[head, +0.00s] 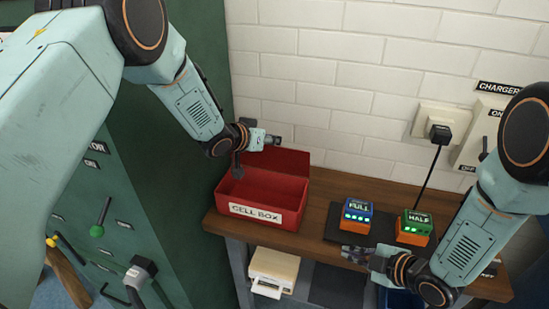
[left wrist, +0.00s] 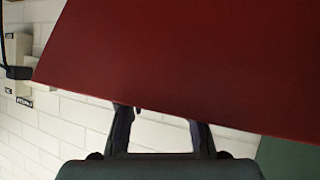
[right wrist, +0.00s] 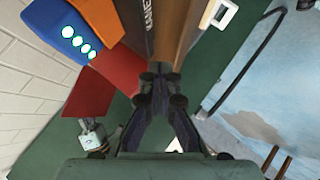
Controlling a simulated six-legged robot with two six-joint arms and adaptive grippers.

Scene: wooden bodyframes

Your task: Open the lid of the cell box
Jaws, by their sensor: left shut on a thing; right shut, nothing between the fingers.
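The red cell box (head: 255,215), with a white "CELL BOX" label, stands at the left end of the wooden shelf. Its lid (head: 284,160) is raised at the back, and the red inside shows. My left gripper (head: 257,150) is at the lid's upper left edge, shut on the lid. In the left wrist view the lid (left wrist: 190,60) fills the top and hides the fingertips. My right gripper (head: 358,252) is shut and empty, low at the shelf's front edge. Its closed fingers show in the right wrist view (right wrist: 160,85).
A blue-topped "FULL" cell (head: 356,213) and a green-topped "HALF" cell (head: 414,226) stand on a dark mat right of the box. A green cabinet (head: 150,190) with levers rises at left.

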